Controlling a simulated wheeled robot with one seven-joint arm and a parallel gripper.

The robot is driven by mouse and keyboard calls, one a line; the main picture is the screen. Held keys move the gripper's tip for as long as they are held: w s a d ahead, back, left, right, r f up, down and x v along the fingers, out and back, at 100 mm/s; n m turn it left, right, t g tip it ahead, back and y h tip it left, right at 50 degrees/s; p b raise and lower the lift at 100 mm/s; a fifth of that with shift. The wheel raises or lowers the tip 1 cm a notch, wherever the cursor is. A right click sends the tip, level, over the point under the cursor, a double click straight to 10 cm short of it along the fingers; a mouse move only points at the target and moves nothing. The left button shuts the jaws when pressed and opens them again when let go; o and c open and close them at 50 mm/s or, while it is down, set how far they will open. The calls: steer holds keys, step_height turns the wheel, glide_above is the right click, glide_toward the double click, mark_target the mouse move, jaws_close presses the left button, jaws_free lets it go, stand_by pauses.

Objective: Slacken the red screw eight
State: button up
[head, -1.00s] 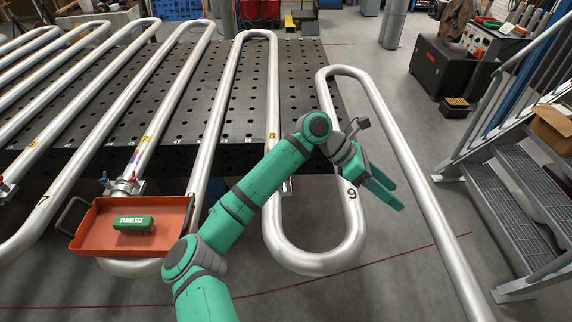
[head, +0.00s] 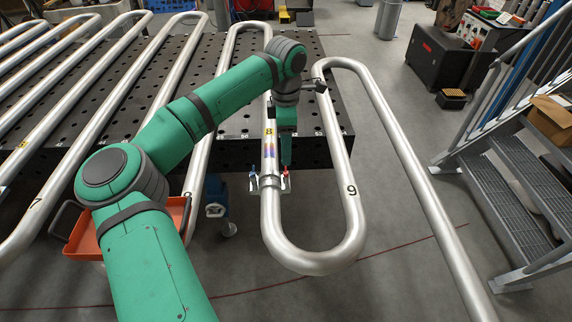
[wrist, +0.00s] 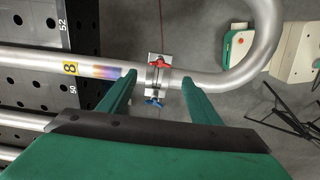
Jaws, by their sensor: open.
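The red screw (wrist: 160,63) sits on a clamp (wrist: 152,74) around the steel tube marked 8, below a rainbow heat tint. A blue screw (wrist: 155,101) is on the clamp's other side. In the head view the red screw (head: 285,174) is on the right of the tube and the blue screw (head: 252,175) on the left. My gripper (wrist: 159,78) is open and empty, its fingers either side of the clamp in the wrist picture. In the head view my gripper (head: 286,162) points down just above the red screw. I cannot tell whether it touches.
The U-bend leading to the tube marked 9 (head: 351,190) curves just right of and below the clamp. The perforated table (head: 232,125) lies behind. An orange tray (head: 84,240) is partly hidden by my arm. Metal stairs (head: 520,190) stand right, with clear floor between.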

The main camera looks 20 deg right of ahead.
mark_target(286, 172)
step_height(286, 172, down, 8)
steer(key=shift+f, duration=0.15)
steer(key=shift+c, duration=0.4)
steer(key=c, duration=1)
